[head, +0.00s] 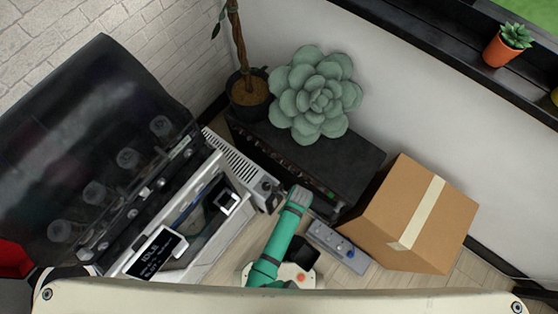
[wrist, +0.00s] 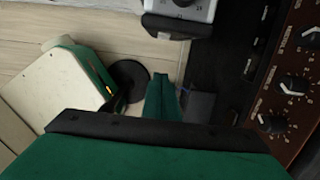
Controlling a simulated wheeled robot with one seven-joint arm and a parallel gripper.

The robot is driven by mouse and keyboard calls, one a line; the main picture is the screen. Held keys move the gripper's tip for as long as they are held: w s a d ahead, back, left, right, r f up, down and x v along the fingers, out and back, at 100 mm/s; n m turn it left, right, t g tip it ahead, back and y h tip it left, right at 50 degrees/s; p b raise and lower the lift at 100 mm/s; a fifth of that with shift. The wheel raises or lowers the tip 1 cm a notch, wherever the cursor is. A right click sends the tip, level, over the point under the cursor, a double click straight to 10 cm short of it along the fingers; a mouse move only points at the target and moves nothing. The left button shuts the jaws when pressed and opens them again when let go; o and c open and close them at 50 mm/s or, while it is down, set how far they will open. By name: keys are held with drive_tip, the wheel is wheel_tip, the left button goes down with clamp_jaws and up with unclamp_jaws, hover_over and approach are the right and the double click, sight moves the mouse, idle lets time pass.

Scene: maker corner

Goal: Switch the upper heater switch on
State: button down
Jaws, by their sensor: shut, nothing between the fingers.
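The white ribbed heater (head: 236,163) stands on the floor at the centre left in the head view, along the front of a black amplifier. Its end panel, with small dark controls, faces my gripper; I cannot tell the upper switch or its setting. In the wrist view the light grey end of the heater (wrist: 186,9) shows at the top edge, cut off, with a dark part below it. My gripper (head: 299,195) is shut and empty, to the right of the heater's end and apart from it. In the wrist view its green housing fills the bottom.
The black amplifier (head: 325,160) with knobs is close beside my gripper, with a succulent on top. A grey power strip (head: 337,245) and a cardboard box (head: 412,215) are to the right. A 3D printer (head: 190,215) with a raised dark lid stands left.

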sight(275, 201)
drive_tip(key=w+a+f, duration=0.3)
drive_tip(key=a+f, duration=0.1)
drive_tip(key=f, duration=0.6)
drive_tip(key=shift+f, duration=0.2)
